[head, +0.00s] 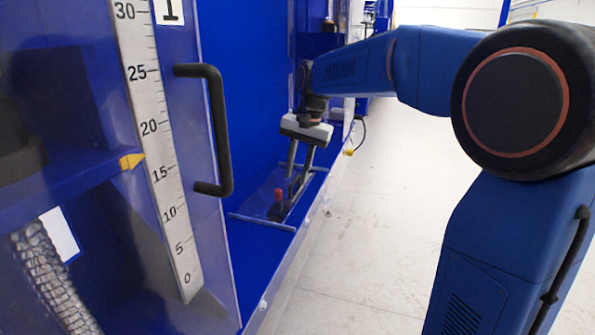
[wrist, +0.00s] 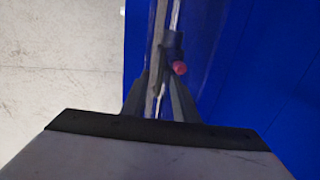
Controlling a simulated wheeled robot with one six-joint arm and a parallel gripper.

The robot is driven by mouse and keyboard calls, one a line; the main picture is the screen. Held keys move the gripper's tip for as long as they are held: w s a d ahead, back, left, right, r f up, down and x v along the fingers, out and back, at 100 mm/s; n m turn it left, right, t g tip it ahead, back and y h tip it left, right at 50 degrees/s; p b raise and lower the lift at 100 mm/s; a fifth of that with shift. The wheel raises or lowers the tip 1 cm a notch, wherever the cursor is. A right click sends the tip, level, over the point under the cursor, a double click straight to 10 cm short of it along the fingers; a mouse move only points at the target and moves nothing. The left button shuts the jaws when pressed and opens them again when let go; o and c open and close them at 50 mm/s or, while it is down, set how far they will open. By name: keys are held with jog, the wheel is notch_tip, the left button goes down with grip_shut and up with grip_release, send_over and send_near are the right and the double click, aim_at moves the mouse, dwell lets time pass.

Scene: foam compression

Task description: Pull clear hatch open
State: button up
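A clear hatch panel (head: 208,235) stands at the left in the head view, with a black bar handle (head: 220,135) on it. My gripper (head: 291,190) is well to the right of and beyond this handle, pointing down along the edge of the blue machine. Its two fingers look apart, and they also show in the wrist view (wrist: 160,82). A dark part with a red knob (head: 280,194) is close to the fingertips; the red knob (wrist: 180,68) shows just beyond them in the wrist view. I cannot tell whether the fingers touch it. The handle is not in the wrist view.
A white ruler (head: 155,130) with a yellow pointer (head: 131,161) runs down the panel at the left. A ribbed hose (head: 55,280) is behind it. The blue machine floor (head: 258,245) lies below my gripper. Pale open floor (head: 365,250) is to the right.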

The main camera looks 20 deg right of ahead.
grip_shut()
dwell(1.5)
